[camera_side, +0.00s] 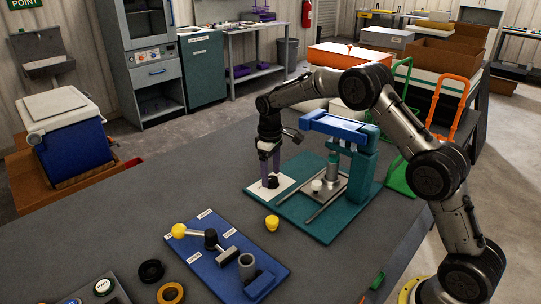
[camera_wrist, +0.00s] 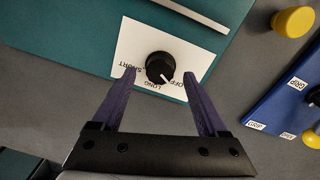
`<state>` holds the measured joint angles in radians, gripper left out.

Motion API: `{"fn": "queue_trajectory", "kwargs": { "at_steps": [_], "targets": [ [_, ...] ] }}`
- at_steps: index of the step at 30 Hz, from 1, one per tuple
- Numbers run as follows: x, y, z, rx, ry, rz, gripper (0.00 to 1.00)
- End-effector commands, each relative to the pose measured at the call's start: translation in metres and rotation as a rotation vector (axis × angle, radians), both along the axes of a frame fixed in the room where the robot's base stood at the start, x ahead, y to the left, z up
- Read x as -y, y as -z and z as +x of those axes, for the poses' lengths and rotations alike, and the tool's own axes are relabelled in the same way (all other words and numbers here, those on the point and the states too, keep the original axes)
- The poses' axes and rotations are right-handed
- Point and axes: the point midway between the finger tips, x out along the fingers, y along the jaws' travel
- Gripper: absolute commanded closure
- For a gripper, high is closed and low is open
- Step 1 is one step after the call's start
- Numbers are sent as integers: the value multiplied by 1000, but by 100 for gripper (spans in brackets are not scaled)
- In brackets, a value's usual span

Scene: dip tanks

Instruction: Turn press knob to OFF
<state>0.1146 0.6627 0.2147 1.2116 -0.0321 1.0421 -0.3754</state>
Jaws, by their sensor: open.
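The press knob (camera_wrist: 160,66) is a round black dial on a white plate (camera_wrist: 128,47) marked SHORT, LONG and OFF. Its white pointer faces the lower right in the wrist view, between the LONG and OFF labels; I cannot tell exactly which mark it meets. In the side view the knob (camera_side: 271,182) sits at the left corner of the teal press base (camera_side: 310,222). My gripper (camera_side: 269,172) points down over it. In the wrist view my gripper (camera_wrist: 157,74) is open, its purple fingers on either side of the knob with gaps showing.
The teal press (camera_side: 362,170) with a blue top stands right of the knob, close to my arm. A yellow knob-like piece (camera_side: 272,222) stands in front. The table left of the plate is clear.

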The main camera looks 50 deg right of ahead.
Motion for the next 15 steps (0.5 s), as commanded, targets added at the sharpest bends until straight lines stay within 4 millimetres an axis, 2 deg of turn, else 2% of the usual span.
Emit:
{"fn": "queue_trajectory", "kwargs": {
  "at_steps": [15],
  "targets": [
    [-3,-104,0,5,-1,-1,24]
  ]
}}
